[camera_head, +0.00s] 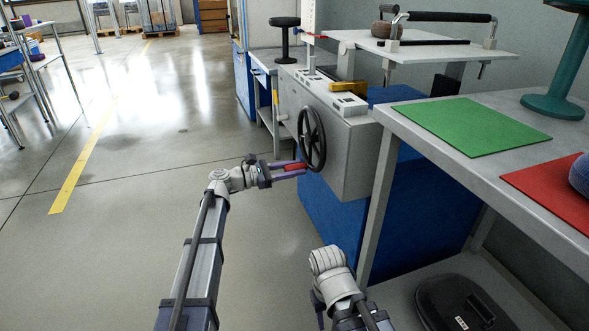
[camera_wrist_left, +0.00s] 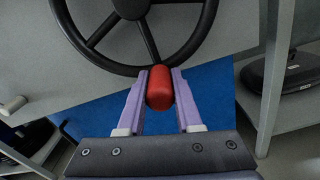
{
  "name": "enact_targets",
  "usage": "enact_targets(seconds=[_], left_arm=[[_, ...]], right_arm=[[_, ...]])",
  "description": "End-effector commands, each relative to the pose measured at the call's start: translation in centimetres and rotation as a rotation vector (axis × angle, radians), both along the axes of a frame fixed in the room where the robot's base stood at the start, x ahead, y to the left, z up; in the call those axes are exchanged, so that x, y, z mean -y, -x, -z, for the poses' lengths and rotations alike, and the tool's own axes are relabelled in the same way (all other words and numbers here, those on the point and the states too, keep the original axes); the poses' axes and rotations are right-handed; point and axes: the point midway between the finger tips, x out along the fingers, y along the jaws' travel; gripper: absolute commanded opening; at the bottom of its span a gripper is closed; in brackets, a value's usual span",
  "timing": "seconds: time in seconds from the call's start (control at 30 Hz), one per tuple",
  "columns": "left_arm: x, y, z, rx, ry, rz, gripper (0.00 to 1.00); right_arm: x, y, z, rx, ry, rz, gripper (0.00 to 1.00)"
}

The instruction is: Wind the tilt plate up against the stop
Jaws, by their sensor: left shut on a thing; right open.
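The black handwheel (camera_head: 311,138) is on the side of the grey machine housing (camera_head: 345,150). Its rim also fills the top of the left wrist view (camera_wrist_left: 134,68). A red handle (camera_wrist_left: 159,88) stands out from the bottom of the rim; it also shows in the head view (camera_head: 295,167). My left gripper (camera_head: 288,171) has its purple fingers on both sides of this handle and is shut on it. The tilt plate seems to be the pale flat plate (camera_head: 425,50) on top of the machine. My right gripper (camera_head: 318,307) is low in the head view, mostly hidden behind its own wrist.
A bench (camera_head: 480,185) at the right holds a green mat (camera_head: 470,127), a red mat (camera_head: 550,190) and a teal stand (camera_head: 553,104). A black object (camera_head: 460,305) lies on its lower shelf. A black stool-like stand (camera_head: 285,38) is behind the machine.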

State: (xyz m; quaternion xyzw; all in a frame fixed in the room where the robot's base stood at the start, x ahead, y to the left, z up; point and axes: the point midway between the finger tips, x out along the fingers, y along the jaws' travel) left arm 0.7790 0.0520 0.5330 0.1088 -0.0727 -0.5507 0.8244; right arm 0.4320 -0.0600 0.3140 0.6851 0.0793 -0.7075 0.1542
Motion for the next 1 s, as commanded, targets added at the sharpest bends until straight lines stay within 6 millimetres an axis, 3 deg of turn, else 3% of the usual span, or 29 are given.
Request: enact_targets(seconds=[0.23,1.0], left_arm=[[-0.01,0.0,0.0,0.0,0.0,0.0,0.0],[-0.02,0.02,0.0,0.0,0.0,0.0,0.0]], right_arm=[[0.0,0.0,0.0,0.0,0.0,0.0,0.5],[0.0,0.0,0.0,0.0,0.0,0.0,0.5]])
